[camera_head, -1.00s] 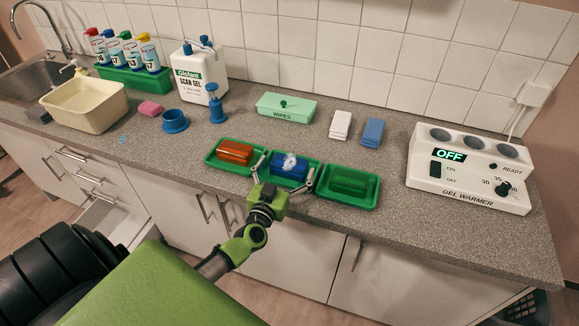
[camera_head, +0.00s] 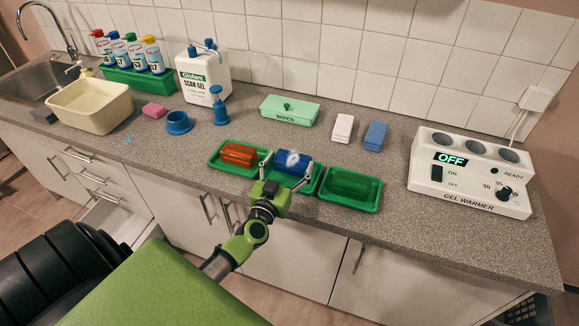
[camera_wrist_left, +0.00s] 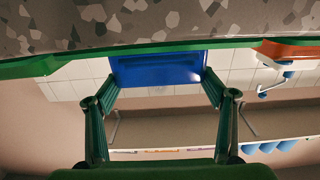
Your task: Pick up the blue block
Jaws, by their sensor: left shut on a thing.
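The blue block (camera_head: 294,158) has a pale, glossy patch on its top. My left gripper (camera_head: 286,167) is shut on it, with one finger at each end. The block is raised a little above the middle green tray (camera_head: 316,180). In the left wrist view the blue block (camera_wrist_left: 157,69) sits between the two finger ends (camera_wrist_left: 158,80). My right gripper is not in view.
An orange block (camera_head: 238,153) lies in the left green tray (camera_head: 216,166), and a green block (camera_head: 349,184) in the right one. A wipes box (camera_head: 289,110) and white (camera_head: 342,127) and blue (camera_head: 375,136) folded cloths stand behind. A gel warmer (camera_head: 470,172) is at right.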

